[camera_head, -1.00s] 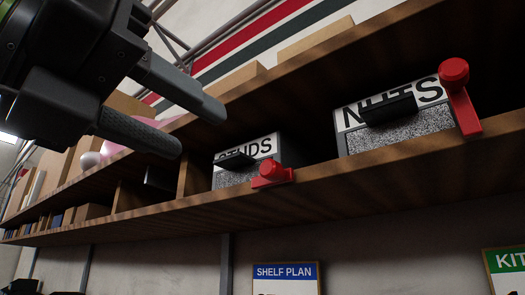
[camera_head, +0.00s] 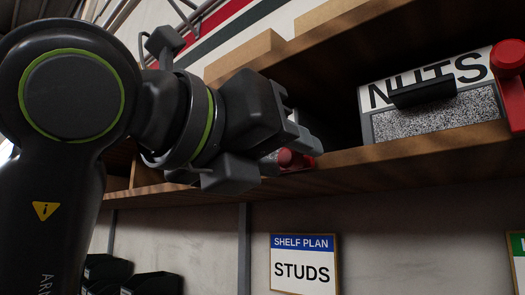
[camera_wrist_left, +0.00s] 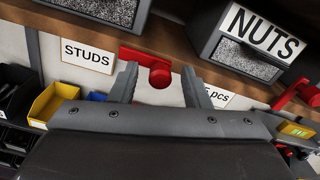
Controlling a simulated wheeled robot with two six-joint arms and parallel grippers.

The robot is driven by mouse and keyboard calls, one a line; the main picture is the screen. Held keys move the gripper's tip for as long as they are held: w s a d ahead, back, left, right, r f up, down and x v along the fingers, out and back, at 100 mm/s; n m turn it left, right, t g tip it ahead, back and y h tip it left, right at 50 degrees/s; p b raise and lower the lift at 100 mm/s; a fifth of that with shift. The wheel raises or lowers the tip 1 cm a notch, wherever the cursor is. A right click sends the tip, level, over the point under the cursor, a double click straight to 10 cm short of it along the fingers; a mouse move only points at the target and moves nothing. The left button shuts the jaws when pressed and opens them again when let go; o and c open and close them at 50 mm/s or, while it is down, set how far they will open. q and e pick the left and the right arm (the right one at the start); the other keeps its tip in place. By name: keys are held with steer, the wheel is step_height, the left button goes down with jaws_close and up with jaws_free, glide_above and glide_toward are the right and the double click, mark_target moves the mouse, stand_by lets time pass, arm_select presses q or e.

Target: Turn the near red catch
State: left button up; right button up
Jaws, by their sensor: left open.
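A red catch (camera_head: 293,160) sits on the shelf edge in front of the studs box, mostly behind my left gripper in the head view. In the left wrist view this red catch (camera_wrist_left: 160,75) has its arm lying along the shelf edge and its round knob between my fingertips. My left gripper (camera_head: 305,138) is open, with its fingers (camera_wrist_left: 161,84) on either side of the knob; I cannot tell whether they touch it. A second red catch (camera_head: 508,75) stands upright at the right of the nuts box (camera_head: 430,115). My right gripper is not in view.
The wooden shelf (camera_head: 400,155) runs across the view, with an upper board (camera_head: 340,55) above the boxes. A studs sign (camera_head: 303,265) hangs on the wall below. A yellow bin (camera_wrist_left: 50,103) shows low at the left of the left wrist view.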

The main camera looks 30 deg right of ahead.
arm_select(q)
jaws_close()
steer(key=shift+r+n+b, duration=0.25)
steer(key=shift+n+b, duration=0.85)
steer(key=shift+b, duration=0.3)
steer(key=shift+w+a+r+n+b, duration=0.25)
steer(key=shift+w+r+n+b, duration=0.4)
steer(key=shift+n+b, duration=1.55)
steer(key=shift+w+a+r+n+b, duration=0.45)
steer(key=shift+n+b, duration=0.8)
steer(key=shift+n, duration=1.8)
steer(key=shift+w+a+r+n+b, duration=0.1)
steer(key=shift+w+r+n+b, duration=0.65)
steer(key=shift+n+b, duration=1.45)
steer(key=shift+w+f+n+p, duration=0.1)
steer(key=shift+w+n+p, duration=0.05)
steer(key=shift+n+p, duration=0.3)
jaws_free()
